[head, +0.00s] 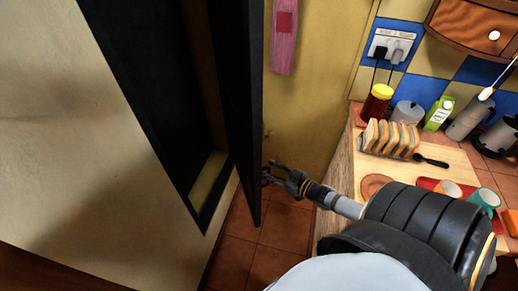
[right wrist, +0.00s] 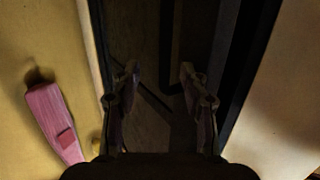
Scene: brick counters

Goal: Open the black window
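The black window shows in the head view as a dark frame (head: 150,85) in the cream wall and a black panel (head: 245,90). The panel stands swung out from the frame, with a gap between them. My right gripper (head: 268,173) is at the panel's lower right side, its fingertips close to the panel; I cannot tell if they touch it. In the right wrist view the fingers (right wrist: 160,80) are apart with nothing visible between them, in front of a dark surface. A window handle cannot be made out. My left gripper is not in view.
A counter (head: 340,185) stands at the right, with a bread rack (head: 390,138), a yellow-lidded jar (head: 377,100), a green carton (head: 439,113) and cups. A pink board (head: 285,45) hangs on the yellow wall. Tiled floor (head: 285,225) shows below the panel.

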